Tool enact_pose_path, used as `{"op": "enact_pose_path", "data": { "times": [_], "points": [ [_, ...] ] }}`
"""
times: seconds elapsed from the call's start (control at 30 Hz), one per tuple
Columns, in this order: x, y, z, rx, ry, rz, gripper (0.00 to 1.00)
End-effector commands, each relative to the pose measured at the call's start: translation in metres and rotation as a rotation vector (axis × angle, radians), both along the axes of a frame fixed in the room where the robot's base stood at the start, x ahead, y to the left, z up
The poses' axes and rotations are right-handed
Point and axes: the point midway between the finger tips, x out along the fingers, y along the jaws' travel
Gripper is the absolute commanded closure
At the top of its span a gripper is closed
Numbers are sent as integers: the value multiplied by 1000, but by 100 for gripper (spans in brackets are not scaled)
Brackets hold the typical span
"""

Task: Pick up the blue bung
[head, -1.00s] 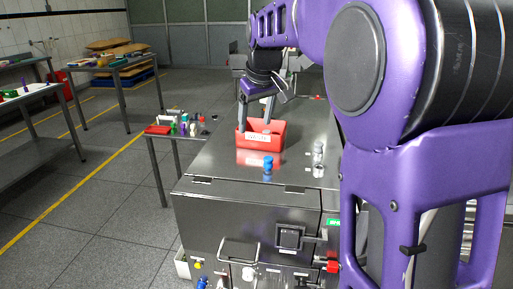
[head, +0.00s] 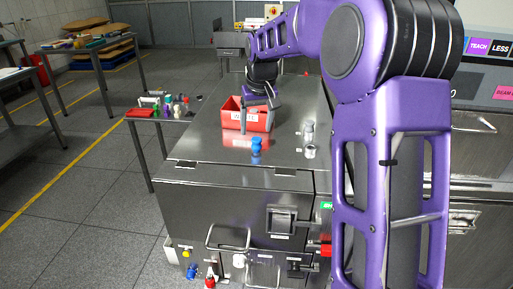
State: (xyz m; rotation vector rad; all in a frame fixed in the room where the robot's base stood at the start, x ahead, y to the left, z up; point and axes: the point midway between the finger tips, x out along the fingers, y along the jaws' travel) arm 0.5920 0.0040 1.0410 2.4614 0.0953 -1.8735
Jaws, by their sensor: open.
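A blue bung (head: 256,146) stands on the steel cabinet top, in front of the red bin. My gripper (head: 257,121) hangs from my purple arm with its fingers spread. It is open with nothing seen between the fingers. In the picture its fingers overlap the front of the red bin (head: 231,104), above and beyond the blue bung. I cannot tell how high the fingertips are.
Two small grey-white pieces, one at the back (head: 308,132) and one nearer (head: 310,152), stand right of the bung. A side table (head: 139,113) with several coloured items stands to the left. The steel top (head: 205,150) left of the bung is clear.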

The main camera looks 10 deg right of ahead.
Motion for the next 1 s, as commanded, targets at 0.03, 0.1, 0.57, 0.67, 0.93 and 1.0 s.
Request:
{"op": "enact_pose_path", "data": {
  "times": [0.03,0.1,0.57,0.67,0.93,1.0],
  "points": [
    [1,0,-7,0,1,1,26],
    [3,0,-11,0,1,1,26],
    [16,-4,-58,1,2,1,26],
    [18,-4,-63,0,-2,0,26],
    [18,-4,-63,0,-2,1,40],
    [18,-4,-63,0,-2,1,53]
  ]
}}
